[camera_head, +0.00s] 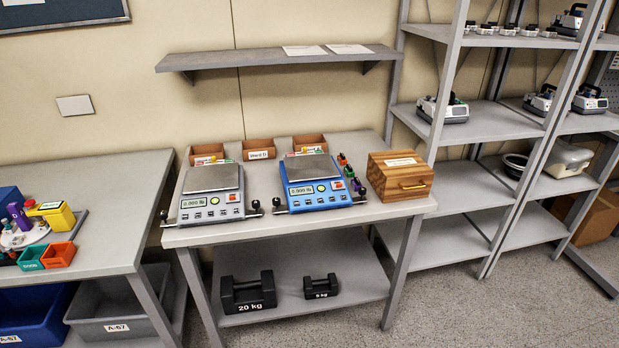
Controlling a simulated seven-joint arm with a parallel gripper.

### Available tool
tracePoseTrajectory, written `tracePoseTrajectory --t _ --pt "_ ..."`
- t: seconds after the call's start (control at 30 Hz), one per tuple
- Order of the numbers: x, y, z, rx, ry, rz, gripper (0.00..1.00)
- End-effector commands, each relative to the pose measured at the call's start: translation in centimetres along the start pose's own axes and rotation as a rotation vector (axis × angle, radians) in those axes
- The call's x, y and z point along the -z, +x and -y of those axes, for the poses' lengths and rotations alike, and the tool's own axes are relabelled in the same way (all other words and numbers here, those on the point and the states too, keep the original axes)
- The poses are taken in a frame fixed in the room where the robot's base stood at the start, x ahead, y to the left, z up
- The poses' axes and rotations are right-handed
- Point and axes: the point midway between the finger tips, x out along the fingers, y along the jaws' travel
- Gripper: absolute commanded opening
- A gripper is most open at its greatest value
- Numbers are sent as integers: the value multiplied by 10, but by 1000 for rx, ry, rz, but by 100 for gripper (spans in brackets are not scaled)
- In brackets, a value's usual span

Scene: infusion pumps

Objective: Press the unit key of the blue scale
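The blue scale (313,183) stands on the middle table. It has a flat grey weighing pan (311,167), which is empty. Its sloped front carries a lit display (301,190), a round green-yellow mark, a red mark and a row of small keys (318,201) along the lower edge. The display seems to read 0.000 lb. The key labels are too small to read, so I cannot tell which is the unit key. My gripper is not in view.
A grey scale (212,194) stands just left of the blue one. A wooden box (400,176) is to the right, with small colored items between. Wooden bins (258,148) line the back under a wall shelf (275,58). Dumbbell-shaped weights (248,292) lie on the lower shelf.

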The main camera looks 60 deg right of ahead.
Motion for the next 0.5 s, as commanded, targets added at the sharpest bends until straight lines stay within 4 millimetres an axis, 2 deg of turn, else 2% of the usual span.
tracePoseTrajectory --t 0.03,0.33,0.5 --pt "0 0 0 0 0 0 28" --pt "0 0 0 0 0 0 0" --pt "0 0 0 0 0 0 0"
